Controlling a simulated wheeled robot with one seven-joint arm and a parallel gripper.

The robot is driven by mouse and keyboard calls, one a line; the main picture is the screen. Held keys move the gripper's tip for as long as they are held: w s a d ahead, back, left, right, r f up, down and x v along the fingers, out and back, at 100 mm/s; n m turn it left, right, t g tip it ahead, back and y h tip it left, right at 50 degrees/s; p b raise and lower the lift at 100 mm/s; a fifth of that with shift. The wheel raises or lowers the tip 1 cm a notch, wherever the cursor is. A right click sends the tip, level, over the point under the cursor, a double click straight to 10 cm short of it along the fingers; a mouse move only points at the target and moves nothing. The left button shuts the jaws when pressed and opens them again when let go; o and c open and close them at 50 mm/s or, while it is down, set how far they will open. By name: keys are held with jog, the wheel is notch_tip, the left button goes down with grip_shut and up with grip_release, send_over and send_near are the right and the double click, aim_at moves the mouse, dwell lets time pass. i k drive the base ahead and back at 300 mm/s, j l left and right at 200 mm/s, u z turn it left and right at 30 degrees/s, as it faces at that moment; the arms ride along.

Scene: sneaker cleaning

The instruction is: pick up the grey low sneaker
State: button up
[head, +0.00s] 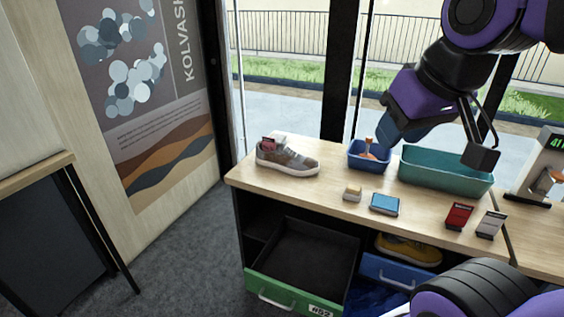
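The grey low sneaker (287,159) stands upright on the left end of the wooden bench top, toe to the right. It is grey-brown with a pale sole, and something reddish shows at its collar. My gripper (437,148) is in the upper right, above the bench and around the teal tray, well to the right of the sneaker and apart from it. Its dark fingers look spread, with nothing seen between them. The left finger is partly hidden by purple and blue parts of my arm.
The bench top (325,196) also bears a blue bin (369,163) with an orange-handled tool, a teal tray (445,171), a small cream block (352,193), a blue pad (387,203) and red (458,216) and grey (490,225) boxes. A green-fronted drawer (285,292) stands open below.

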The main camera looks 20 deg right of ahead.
aim_at(284, 160)
jog(key=i+j+z, duration=0.45)
jog(key=j, duration=0.15)
jog(key=i+j+z, duration=0.2)
jog(key=j, duration=0.15)
jog(key=j+z, duration=0.25)
jog(key=i+j+z, duration=0.2)
jog(key=j, duration=0.3)
jog(key=j+z, duration=0.2)
jog(key=j, duration=0.2)
jog(key=j+z, duration=0.2)
jog(key=j, duration=0.45)
jog(key=i, duration=0.05)
